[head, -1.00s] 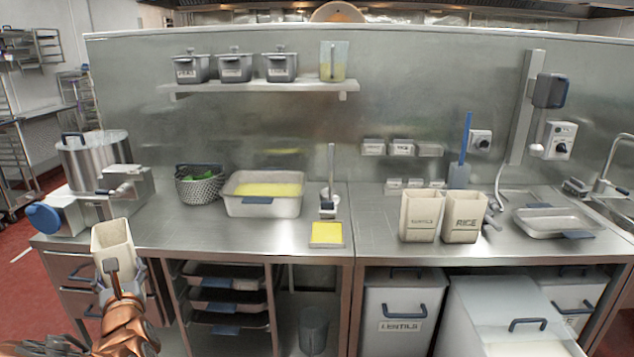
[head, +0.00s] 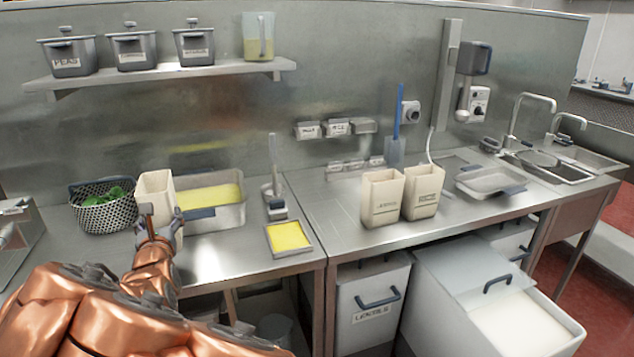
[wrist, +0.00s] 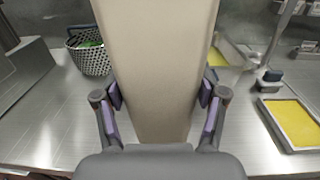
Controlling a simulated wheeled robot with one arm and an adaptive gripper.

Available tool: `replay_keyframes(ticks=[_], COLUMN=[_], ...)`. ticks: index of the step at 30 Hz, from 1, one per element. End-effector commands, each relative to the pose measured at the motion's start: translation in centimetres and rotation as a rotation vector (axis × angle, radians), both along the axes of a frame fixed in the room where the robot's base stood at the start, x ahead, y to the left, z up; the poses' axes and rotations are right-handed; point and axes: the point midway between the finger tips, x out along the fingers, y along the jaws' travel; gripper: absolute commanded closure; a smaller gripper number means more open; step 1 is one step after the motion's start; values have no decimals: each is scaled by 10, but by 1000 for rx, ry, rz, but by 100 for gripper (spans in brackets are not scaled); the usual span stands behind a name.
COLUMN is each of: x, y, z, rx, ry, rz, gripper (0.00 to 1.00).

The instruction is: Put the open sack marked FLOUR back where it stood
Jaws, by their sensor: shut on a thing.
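My gripper (head: 160,222) is shut on an open cream sack (head: 155,190), held upright in front of the steel tray of yellow contents. In the wrist view the sack (wrist: 155,60) fills the middle between my gripper's two fingers (wrist: 158,110). No label shows on the side of the sack facing me, so I cannot read FLOUR on it. Two similar open sacks stand side by side on the right counter: a lentils sack (head: 382,200) and a rice sack (head: 423,193). Both are upright.
A colander with greens (head: 103,208) and the deep steel tray (head: 222,217) stand on the left counter. A small yellow tray (head: 288,238) lies near the counter's front edge. The counter (head: 335,235) left of the lentils sack is clear. A shallow tray (head: 490,183) lies right of the sacks.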

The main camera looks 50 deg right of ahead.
Motion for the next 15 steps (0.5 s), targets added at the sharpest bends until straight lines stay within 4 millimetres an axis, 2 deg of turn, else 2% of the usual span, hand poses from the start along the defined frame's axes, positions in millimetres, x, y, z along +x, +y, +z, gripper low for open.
replay_keyframes(ticks=[1,3,15], x=[-2,-6,-36], y=[-22,-45,-157], z=[1,3,8], rx=[-1,-3,-2], ry=[-5,-6,-5], rz=[-41,-87,-304], gripper=[99,99,99])
